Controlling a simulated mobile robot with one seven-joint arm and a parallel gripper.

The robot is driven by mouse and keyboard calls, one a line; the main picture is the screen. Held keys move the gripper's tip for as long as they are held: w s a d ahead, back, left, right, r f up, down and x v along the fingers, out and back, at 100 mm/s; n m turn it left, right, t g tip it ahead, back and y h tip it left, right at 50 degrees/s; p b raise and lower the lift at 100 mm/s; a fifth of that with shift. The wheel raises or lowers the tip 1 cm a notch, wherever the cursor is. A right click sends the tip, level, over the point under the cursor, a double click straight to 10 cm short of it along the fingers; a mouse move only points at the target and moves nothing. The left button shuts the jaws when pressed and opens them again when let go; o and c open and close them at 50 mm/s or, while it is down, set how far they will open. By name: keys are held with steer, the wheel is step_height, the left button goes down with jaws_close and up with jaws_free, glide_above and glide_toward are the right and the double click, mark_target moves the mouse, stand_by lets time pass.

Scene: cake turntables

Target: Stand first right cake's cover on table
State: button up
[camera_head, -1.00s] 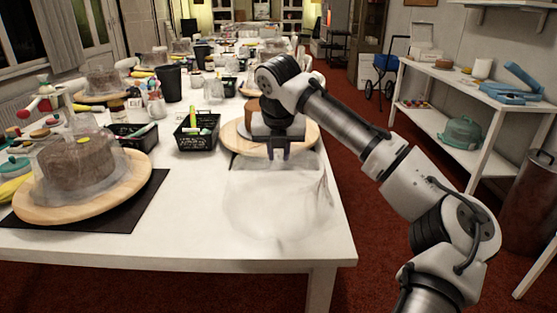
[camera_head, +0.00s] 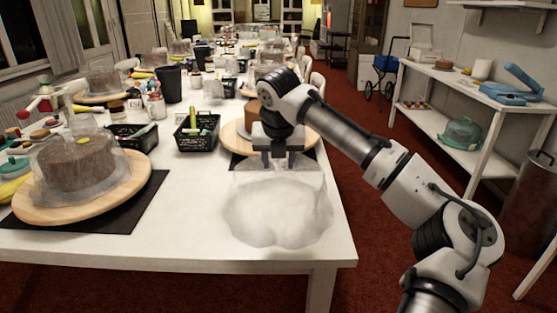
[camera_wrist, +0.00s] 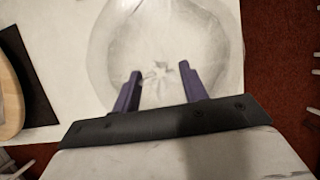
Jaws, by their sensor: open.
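The clear cover (camera_head: 277,212) stands on the white table (camera_head: 190,225) near its front right corner. It also shows from above in the wrist view (camera_wrist: 112,50). My gripper (camera_head: 279,160) is open, with its two purple fingers (camera_wrist: 163,85) spread over the near part of the cover. I cannot tell whether they touch it. The right cake (camera_head: 252,115) sits uncovered on a round wooden turntable (camera_head: 231,137) behind my gripper, which partly hides it.
A covered cake (camera_head: 75,165) stands on a wooden turntable at the left. A black basket (camera_head: 197,132) with markers is between the two cakes. The front middle of the table is clear. The table's right edge is close to the cover.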

steer(key=p+v, duration=0.1)
steer(key=v, duration=1.1)
steer(key=shift+r, duration=0.1)
